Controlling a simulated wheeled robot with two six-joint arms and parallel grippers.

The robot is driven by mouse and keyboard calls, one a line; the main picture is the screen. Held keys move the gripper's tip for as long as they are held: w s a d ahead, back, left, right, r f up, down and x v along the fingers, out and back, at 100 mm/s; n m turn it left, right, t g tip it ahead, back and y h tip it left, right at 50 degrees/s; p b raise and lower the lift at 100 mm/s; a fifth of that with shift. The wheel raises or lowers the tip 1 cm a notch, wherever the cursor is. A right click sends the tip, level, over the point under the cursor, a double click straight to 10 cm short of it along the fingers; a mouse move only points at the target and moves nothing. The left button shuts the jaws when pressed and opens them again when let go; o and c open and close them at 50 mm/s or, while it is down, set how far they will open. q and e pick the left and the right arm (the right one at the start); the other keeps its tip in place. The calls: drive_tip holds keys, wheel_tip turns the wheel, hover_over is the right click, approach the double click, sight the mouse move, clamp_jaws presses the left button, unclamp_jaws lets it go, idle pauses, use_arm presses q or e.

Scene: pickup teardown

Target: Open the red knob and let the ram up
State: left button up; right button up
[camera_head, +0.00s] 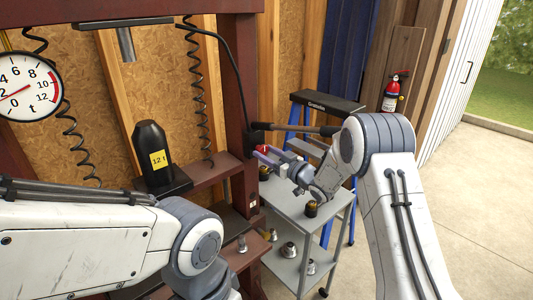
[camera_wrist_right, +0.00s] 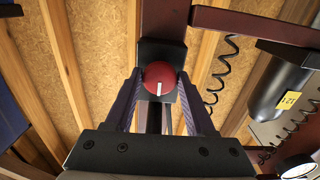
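The red knob (camera_wrist_right: 159,78) sits on a dark block in the right wrist view, its white mark pointing straight down. In the head view the red knob (camera_head: 263,149) shows small at the press's right post, partly covered by my fingers. My right gripper (camera_head: 268,157) is at the knob; its two fingers stand apart, one on each side, with narrow gaps to the knob in the wrist view. A metal rod (camera_head: 126,44), seemingly the ram, hangs from the upper beam, well above the black 12 t cylinder (camera_head: 153,150). My left gripper is outside the view.
A round gauge (camera_head: 28,88) hangs at the left, its red needle above zero. A grey cart (camera_head: 290,207) with small metal parts stands under my right arm. A blue stepladder (camera_head: 325,103) and fire extinguisher (camera_head: 392,92) are behind. The floor at right is clear.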

clamp_jaws()
drive_tip(key=shift+f+b, duration=0.1)
drive_tip(key=shift+b, duration=0.35)
drive_tip(key=n+b, duration=1.3)
drive_tip(key=b, duration=0.5)
drive_tip(key=shift+f+b, duration=0.15)
drive_tip(key=shift+b, duration=0.15)
drive_tip(key=shift+r+n+b, duration=0.2)
drive_tip(key=shift+n+b, duration=0.95)
drive_tip(key=shift+n, duration=0.15)
drive_tip(key=o, duration=0.6)
unclamp_jaws()
